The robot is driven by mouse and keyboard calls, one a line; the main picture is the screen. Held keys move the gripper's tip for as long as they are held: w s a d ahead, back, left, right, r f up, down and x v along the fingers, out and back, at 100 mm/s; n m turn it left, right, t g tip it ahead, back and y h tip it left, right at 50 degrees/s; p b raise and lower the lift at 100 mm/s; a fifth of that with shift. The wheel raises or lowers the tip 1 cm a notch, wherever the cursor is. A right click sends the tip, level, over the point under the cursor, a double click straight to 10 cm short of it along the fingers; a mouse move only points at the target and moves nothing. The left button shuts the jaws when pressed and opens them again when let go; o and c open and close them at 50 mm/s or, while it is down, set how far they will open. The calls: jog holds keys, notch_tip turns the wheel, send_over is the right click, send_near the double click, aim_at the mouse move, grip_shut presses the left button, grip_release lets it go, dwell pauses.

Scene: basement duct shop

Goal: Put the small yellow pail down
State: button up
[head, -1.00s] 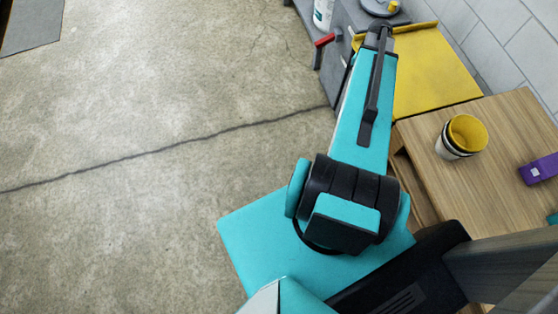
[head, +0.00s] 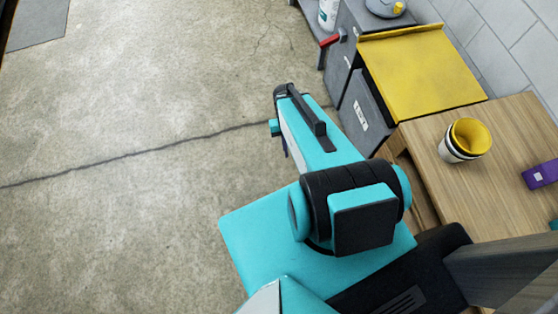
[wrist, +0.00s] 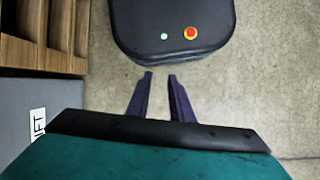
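A small yellow vessel (head: 470,133), which looks like the pail, is on the wooden table at the right in the head view. It shows at the mouth of a white cup-like body (head: 452,151) with a dark band. I cannot tell whether it sits inside a separate cup or is part of it. My gripper (wrist: 160,77) shows in the wrist view as two dark purple fingers, apart, with nothing between them. It points down over the concrete floor, well left of the table. In the head view the arm mostly hides it.
The wooden table (head: 490,195) also holds a purple object (head: 540,172). The concrete floor (head: 150,100) at left is clear.

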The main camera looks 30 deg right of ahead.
jog(key=s+a+f+n+g, duration=0.1)
jog(key=s+a+f+n, duration=0.2)
jog(key=s+a, duration=0.4)
jog(key=shift+s+a+f+h, duration=0.4)
jog(key=shift+a+f, duration=0.15)
jog(key=shift+a, duration=0.45)
jog(key=shift+f, duration=0.1)
